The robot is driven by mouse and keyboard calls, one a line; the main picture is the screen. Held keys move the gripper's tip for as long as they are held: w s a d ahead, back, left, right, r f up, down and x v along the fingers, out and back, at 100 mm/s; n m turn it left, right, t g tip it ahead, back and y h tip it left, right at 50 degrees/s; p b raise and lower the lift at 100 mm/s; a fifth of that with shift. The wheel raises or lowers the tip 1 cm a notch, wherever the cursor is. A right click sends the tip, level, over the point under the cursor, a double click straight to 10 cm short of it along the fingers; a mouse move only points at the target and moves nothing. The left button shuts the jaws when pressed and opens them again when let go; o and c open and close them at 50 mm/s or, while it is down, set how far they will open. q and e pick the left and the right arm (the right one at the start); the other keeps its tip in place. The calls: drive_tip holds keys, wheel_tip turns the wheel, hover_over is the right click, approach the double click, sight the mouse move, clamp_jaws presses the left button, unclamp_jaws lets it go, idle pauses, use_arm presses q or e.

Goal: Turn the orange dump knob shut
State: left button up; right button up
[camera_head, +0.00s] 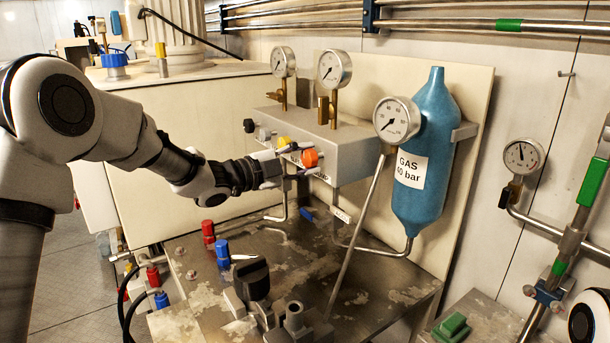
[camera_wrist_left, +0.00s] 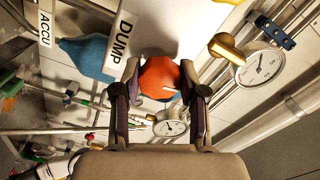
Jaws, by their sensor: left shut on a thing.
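The orange dump knob (camera_head: 309,158) sits on the front of the grey valve block (camera_head: 330,150). In the left wrist view the knob (camera_wrist_left: 160,76) lies between my two fingers, beside a white DUMP label (camera_wrist_left: 121,42). My left gripper (camera_head: 290,163) is shut on the knob, with one finger on each side (camera_wrist_left: 160,90). A light mark shows on the knob's face at its right. The fingers partly cover the knob's sides. My right gripper is out of view; only a piece of my right arm shows at the lower right.
A yellow knob (camera_head: 284,142) sits close beside the gripper on the block, with grey and black knobs farther left. Gauges (camera_head: 333,69) stand on top. A blue gas bottle (camera_head: 424,160) hangs to the right. Below is a metal bench (camera_head: 300,260) with red and blue fittings.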

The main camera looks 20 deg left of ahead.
use_arm(q)
drive_tip(key=shift+f+m+b, duration=0.1)
drive_tip(key=shift+m+b, duration=0.85)
drive_tip(key=shift+m, duration=0.05)
drive_tip(key=o, duration=1.1)
drive_tip(key=shift+o, duration=0.2)
drive_tip(key=v, duration=1.2)
